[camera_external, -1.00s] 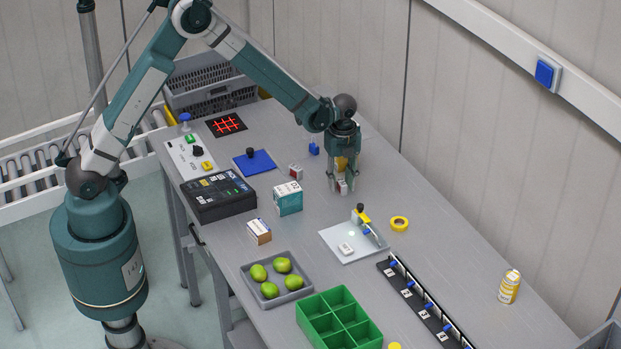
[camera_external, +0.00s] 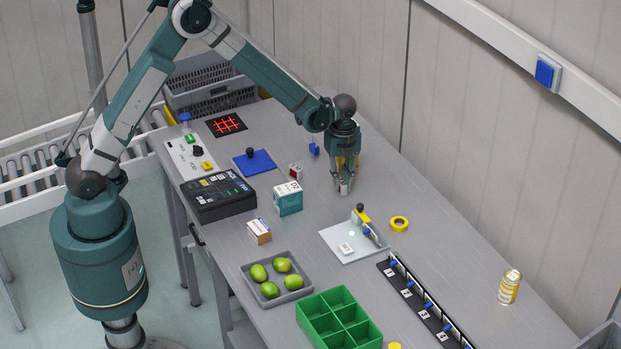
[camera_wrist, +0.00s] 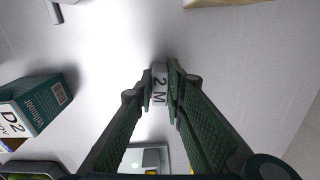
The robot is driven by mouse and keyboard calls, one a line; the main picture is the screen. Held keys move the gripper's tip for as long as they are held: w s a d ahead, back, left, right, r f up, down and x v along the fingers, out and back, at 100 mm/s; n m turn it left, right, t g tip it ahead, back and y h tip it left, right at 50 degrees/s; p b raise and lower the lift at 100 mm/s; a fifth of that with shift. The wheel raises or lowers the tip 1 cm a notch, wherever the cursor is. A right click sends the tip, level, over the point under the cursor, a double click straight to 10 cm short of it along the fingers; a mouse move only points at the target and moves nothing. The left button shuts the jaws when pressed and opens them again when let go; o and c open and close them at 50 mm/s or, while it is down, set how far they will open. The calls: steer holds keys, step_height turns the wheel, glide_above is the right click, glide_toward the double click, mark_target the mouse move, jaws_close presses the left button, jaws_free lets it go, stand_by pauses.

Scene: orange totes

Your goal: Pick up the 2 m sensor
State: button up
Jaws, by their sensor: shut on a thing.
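The 2 m sensor (camera_wrist: 159,88) is a small light block with "2 M" printed on its face, seen between my fingertips in the wrist view. In the external view the sensor (camera_external: 343,188) shows as a small pale and reddish bit at the fingertips, mostly hidden by them. My gripper (camera_external: 343,183) points down at the table right of the teal box. It is shut on the sensor, with one finger on each side of it. The fingers also show in the wrist view (camera_wrist: 161,92). I cannot tell whether the sensor still touches the table.
The table around my fingers is clear.

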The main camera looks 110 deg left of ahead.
mark_target(341, 181)
steer(key=shift+r, duration=5)
